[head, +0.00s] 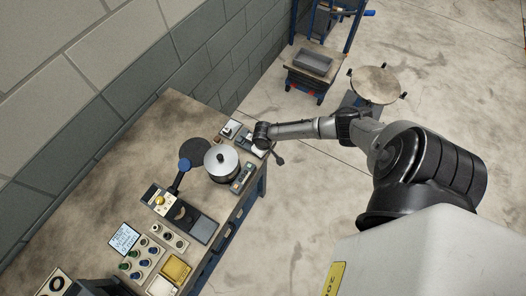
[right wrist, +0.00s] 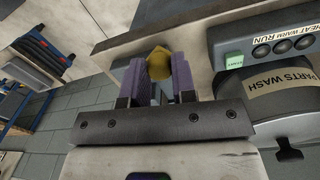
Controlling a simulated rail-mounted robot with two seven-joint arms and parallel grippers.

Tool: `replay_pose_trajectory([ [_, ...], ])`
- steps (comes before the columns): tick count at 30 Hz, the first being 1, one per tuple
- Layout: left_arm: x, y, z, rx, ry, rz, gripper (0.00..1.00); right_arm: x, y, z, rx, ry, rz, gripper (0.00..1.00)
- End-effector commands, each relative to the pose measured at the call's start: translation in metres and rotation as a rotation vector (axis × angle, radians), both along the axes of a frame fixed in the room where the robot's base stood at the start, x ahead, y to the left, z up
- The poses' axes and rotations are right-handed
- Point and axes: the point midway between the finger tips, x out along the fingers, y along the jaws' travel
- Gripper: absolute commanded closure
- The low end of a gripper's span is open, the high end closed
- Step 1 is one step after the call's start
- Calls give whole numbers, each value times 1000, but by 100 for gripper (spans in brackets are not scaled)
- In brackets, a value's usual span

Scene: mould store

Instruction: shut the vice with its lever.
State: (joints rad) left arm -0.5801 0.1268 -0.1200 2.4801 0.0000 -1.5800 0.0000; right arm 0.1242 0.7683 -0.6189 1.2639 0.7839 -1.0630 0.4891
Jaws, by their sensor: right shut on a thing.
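My right gripper (right wrist: 160,78) is shut on a yellow faceted knob (right wrist: 158,62), with one purple finger pad on each side of it. What the knob joins to is hidden behind the fingers, so I cannot tell how far the vice's lever is turned. In the head view my right arm reaches in from the right to small grey fittings (head: 248,140) at the far end of the bench, and the wrist covers part of them. A dark rod with a round end (head: 279,160) sticks out past the bench edge there. The vice's jaws are not clearly visible. My left gripper is not in view.
A lidded metal pot (head: 222,165) labelled PARTS WASH stands close by, with its control panel (right wrist: 262,52) beside it. Other switch panels (head: 140,257) line the bench (head: 180,112). A block wall (head: 150,65) runs behind.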

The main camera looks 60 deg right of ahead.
Motion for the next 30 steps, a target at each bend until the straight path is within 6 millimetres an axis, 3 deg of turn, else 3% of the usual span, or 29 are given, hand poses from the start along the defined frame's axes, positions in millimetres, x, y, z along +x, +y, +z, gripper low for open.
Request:
replay_pose_trajectory([
  [14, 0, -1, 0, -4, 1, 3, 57, -2, -1, -1, -1, 3, 11, 99],
  [15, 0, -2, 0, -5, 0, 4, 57, -2, -1, -1, -1, 3, 10, 71],
  [21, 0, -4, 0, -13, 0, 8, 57, -1, -1, 0, -2, 2, 10, 52],
  [30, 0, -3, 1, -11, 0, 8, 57, -1, -1, 1, -1, 1, 10, 49],
])
